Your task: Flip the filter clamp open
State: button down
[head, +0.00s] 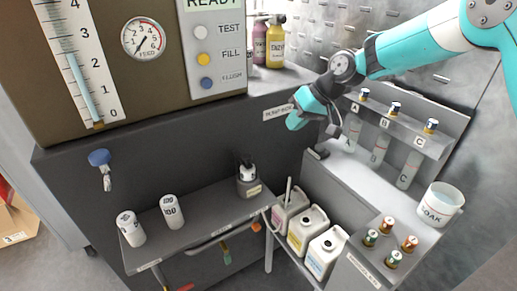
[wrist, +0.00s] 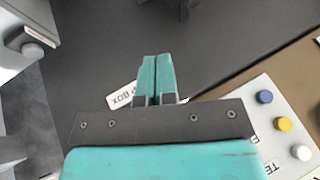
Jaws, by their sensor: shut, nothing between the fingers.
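My gripper (head: 295,122) is teal and hangs in front of the dark cabinet face, just right of a white label strip. In the wrist view its two fingers (wrist: 158,65) lie side by side, shut, with nothing between them. No part is clearly marked as the filter clamp. A small black fitting (head: 318,152) sits at the near left corner of the pale bench, below and right of my gripper and apart from it; I cannot tell whether it is the clamp. In the wrist view, a grey block with a round knob (wrist: 32,50) stands at the upper left.
The white label (head: 277,114) is close to my fingers. A control panel with buttons (head: 205,58) is at upper left. Labelled tubes (head: 380,150) hang in a rack at right, above the bench. A white SOAK bucket (head: 440,203) and several jugs (head: 302,230) stand lower down.

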jog(key=shift+f, duration=0.1)
jog(key=a+f+p, duration=0.2)
jog(key=a+f, duration=0.6)
jog(key=a, duration=0.1)
jog(key=shift+s+f, duration=0.15)
jog(key=shift+f, duration=0.25)
jog(key=shift+a, duration=0.1)
